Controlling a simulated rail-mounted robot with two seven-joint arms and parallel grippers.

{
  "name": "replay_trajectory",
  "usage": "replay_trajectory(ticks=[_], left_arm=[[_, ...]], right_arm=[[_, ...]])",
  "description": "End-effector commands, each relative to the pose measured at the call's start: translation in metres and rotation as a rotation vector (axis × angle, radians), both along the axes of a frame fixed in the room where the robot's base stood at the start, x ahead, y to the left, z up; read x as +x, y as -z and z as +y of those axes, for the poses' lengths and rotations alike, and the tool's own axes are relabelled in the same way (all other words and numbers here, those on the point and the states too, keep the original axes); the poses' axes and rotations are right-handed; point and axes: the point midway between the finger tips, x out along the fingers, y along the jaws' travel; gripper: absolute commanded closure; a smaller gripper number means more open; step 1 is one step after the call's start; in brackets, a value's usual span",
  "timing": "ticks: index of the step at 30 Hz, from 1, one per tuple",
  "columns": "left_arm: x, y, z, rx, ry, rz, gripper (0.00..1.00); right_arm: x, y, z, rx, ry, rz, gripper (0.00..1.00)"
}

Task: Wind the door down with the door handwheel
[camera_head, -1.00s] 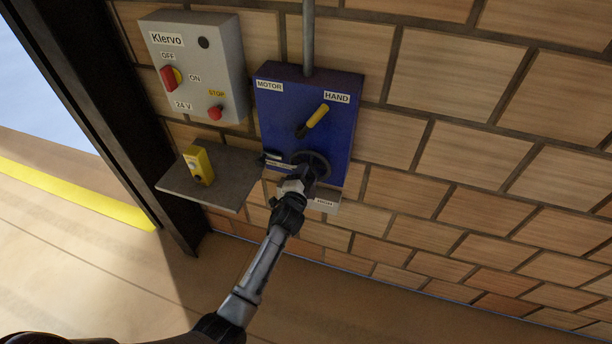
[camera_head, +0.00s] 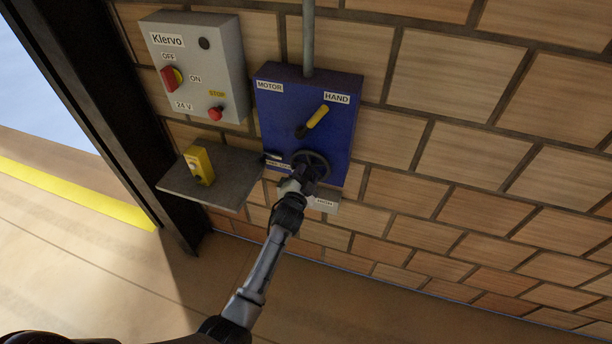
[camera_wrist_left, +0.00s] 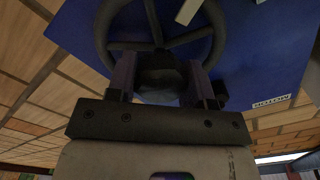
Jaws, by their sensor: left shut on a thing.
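The door handwheel (camera_head: 318,158) is a dark spoked wheel low on the front of a blue box (camera_head: 285,105). My left gripper (camera_head: 308,178) reaches it from below. In the left wrist view, the wheel's rim (camera_wrist_left: 218,38) and spokes show beyond the fingers. There my left gripper (camera_wrist_left: 160,82) has one finger on each side of the wheel's dark hub (camera_wrist_left: 158,70) and is shut on it. The yellow-handled lever (camera_head: 317,117) on the box points up toward the HAND label. The door panel cannot be made out. My right gripper is not in view.
A grey control box (camera_head: 215,55) with a red switch and a red stop button hangs left of the blue box. Below it a grey shelf (camera_head: 235,175) carries a yellow device (camera_head: 199,165). A dark post (camera_head: 110,130) borders the opening at left. The floor is clear.

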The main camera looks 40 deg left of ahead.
Motion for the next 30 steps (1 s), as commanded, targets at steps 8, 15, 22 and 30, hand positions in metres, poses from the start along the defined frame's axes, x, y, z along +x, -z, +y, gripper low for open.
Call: replay_trajectory(ticks=[8,15,22,30], left_arm=[[0.0,-0.001,0.0,0.003,0.001,-0.001,0.41],[0.0,0.0,0.0,0.002,0.0,-0.001,0.27],[-0.004,0.0,-0.002,0.003,0.0,0.001,0.27],[-0.045,0.001,-0.017,0.002,0.0,0.004,0.27]], right_arm=[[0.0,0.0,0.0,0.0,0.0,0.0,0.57],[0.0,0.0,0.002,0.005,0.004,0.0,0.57],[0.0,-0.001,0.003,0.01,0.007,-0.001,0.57],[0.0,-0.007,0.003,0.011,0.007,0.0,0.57]])
